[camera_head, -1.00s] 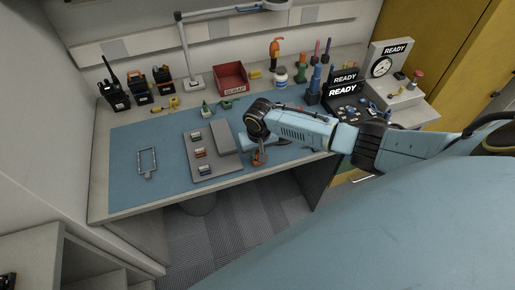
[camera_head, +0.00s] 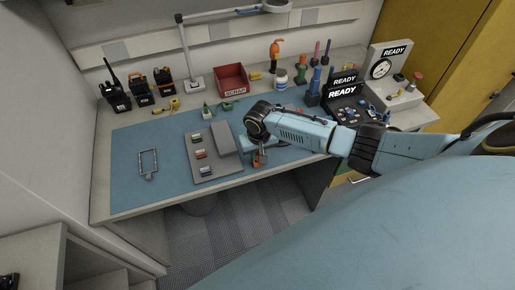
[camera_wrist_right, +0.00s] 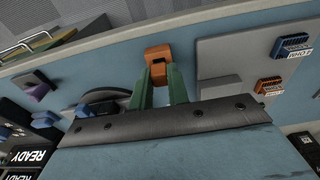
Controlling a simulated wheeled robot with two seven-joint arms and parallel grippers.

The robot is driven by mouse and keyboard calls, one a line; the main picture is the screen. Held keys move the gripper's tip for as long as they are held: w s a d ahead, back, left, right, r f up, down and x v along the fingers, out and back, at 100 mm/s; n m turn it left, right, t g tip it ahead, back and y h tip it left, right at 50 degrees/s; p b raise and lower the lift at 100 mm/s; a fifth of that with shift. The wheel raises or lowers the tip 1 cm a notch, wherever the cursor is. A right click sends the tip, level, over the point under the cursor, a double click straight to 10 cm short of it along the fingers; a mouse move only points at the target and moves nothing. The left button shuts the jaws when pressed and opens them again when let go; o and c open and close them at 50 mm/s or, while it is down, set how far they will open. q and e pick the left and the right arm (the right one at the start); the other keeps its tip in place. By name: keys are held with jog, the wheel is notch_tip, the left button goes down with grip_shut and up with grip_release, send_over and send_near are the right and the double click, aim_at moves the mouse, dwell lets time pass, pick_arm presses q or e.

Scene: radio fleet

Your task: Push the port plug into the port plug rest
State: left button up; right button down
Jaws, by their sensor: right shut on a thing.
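My right gripper (camera_wrist_right: 160,86) is shut on a small orange block, which I take to be the port plug (camera_wrist_right: 158,54), between its green fingertips. In the head view my right gripper (camera_head: 260,159) is near the front edge of the blue mat, just right of a grey board (camera_head: 219,173). The orange block is partly hidden there by the gripper and wrist. The board carries a raised grey block and several small coloured pieces, one of them orange (camera_wrist_right: 270,85). I cannot tell which part is the port plug rest. My left gripper is not in view.
The blue mat (camera_head: 128,189) is clear around a thin grey frame (camera_head: 149,163) on the left. A red scrap bin (camera_head: 231,80), radios (camera_head: 141,91) and upright tools (camera_head: 301,68) stand at the back. A READY display (camera_head: 343,91) stands right of my arm.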

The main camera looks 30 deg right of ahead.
aim_at(257, 155)
jog(key=shift+f+b, duration=0.4)
jog(key=shift+f, duration=0.2)
dwell(0.6)
jog(key=c, duration=0.8)
grip_release()
jog(key=shift+r, duration=0.1)
jog(key=shift+r+p, duration=2.45)
jog(key=shift+p, duration=0.4)
jog(key=shift+a, duration=0.1)
